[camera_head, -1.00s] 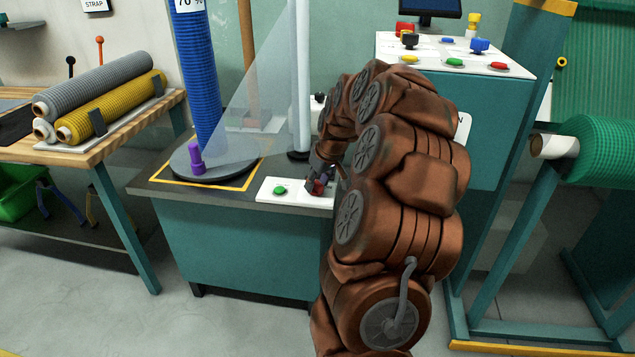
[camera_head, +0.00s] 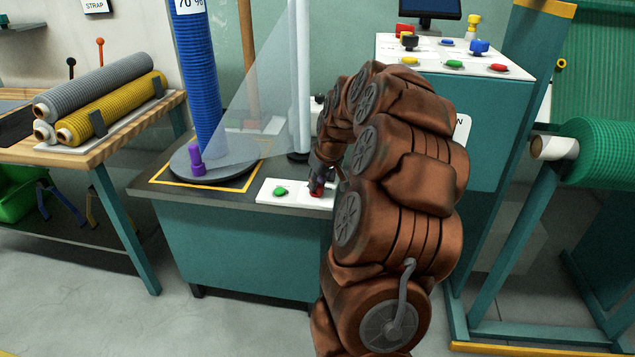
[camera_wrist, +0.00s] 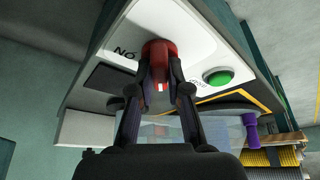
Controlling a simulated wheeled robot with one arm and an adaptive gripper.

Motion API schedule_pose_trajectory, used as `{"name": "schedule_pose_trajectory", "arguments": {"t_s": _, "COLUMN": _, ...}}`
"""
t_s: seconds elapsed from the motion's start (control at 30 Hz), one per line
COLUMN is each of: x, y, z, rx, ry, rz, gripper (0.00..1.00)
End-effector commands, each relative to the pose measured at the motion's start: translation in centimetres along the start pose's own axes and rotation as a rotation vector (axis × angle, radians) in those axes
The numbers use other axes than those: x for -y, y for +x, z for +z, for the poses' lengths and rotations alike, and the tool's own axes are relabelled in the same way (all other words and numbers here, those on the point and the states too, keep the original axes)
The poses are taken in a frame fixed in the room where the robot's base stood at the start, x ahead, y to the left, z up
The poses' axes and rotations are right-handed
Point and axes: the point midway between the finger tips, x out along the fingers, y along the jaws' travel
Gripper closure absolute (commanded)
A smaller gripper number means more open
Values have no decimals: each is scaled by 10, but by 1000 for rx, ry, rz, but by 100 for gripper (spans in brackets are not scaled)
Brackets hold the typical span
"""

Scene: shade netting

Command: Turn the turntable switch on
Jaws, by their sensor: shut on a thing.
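The turntable (camera_head: 215,167) is a dark round plate with a purple peg and a tall blue roll on it. The white switch panel (camera_head: 262,193) lies at the bench's front edge, right of the turntable. It carries a green button (camera_head: 280,190) and a red switch knob (camera_head: 316,194). My gripper (camera_head: 318,188) is shut on the red knob, partly hidden by my arm. In the wrist view, both fingers of my gripper (camera_wrist: 160,82) close around the red knob (camera_wrist: 160,48). Lettering shows beside it, and the green button (camera_wrist: 218,77) is apart from the fingers.
A white post (camera_head: 299,80) and clear film stand behind the panel. A teal cabinet (camera_head: 440,120) with coloured knobs is at the right. A wooden table (camera_head: 110,150) with mesh rolls is at the left. Open floor lies in front.

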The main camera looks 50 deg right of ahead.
Motion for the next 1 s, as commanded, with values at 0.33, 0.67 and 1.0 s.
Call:
{"name": "schedule_pose_trajectory", "arguments": {"t_s": 0.33, "x": 0, "y": -2, "z": 0, "rx": 1, "ry": 201, "rz": 89, "gripper": 100}}
{"name": "schedule_pose_trajectory", "arguments": {"t_s": 0.67, "x": 1, "y": -2, "z": 0, "rx": 2, "ry": 489, "rz": 209, "gripper": 100}}
{"name": "schedule_pose_trajectory", "arguments": {"t_s": 1.0, "x": 2, "y": -2, "z": -2, "rx": 0, "ry": 787, "rz": 333, "gripper": 100}}
